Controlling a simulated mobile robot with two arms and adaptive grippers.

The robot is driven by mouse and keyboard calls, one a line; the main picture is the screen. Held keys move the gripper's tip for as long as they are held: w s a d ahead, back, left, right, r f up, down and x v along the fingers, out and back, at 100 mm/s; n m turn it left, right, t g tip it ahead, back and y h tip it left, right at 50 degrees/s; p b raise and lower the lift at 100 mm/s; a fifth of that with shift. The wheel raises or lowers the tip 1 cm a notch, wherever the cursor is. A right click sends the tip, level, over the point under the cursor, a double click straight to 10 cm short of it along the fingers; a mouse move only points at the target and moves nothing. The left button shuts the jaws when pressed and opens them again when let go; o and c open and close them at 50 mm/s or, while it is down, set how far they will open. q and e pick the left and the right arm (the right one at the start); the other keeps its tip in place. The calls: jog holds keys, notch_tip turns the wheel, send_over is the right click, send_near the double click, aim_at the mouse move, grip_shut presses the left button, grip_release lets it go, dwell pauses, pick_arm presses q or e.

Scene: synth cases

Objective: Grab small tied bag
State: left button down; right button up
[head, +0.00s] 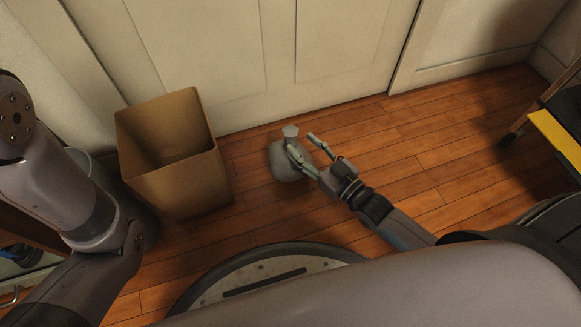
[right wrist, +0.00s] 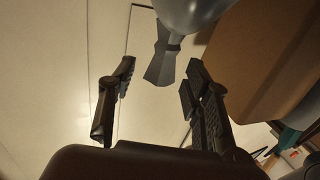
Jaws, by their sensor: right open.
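The small tied bag (head: 284,163) is grey and rounded, with a knotted, flared top. In the head view it is on the wooden floor to the right of the cardboard box. In the right wrist view the bag (right wrist: 190,12) shows at the top edge, its tied neck pointing down between and beyond the fingertips. My right gripper (head: 303,143) is open and empty, its fingers at the bag's near right side; one finger overlaps the bag in the head view. I cannot tell whether it touches. The right wrist view also shows the open fingers (right wrist: 158,78). My left gripper is out of view.
An open, empty-looking cardboard box (head: 185,180) stands left of the bag. A pale wall with door panels (head: 220,50) runs behind. A grey bin (head: 80,160) is partly hidden at left. A yellow-edged piece (head: 556,135) stands at far right. Floor right of the bag is clear.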

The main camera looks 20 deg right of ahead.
aim_at(294, 141)
jog(key=b+x, duration=0.4)
jog(key=shift+w+a+f, duration=0.1)
jog(key=shift+a+f, duration=0.1)
jog(key=shift+a, duration=0.05)
jog(key=shift+w+a+r+b, duration=0.15)
jog(key=shift+w+a+b, duration=0.05)
jog(key=shift+w+b, duration=0.2)
jog(key=shift+c, duration=0.4)
grip_shut()
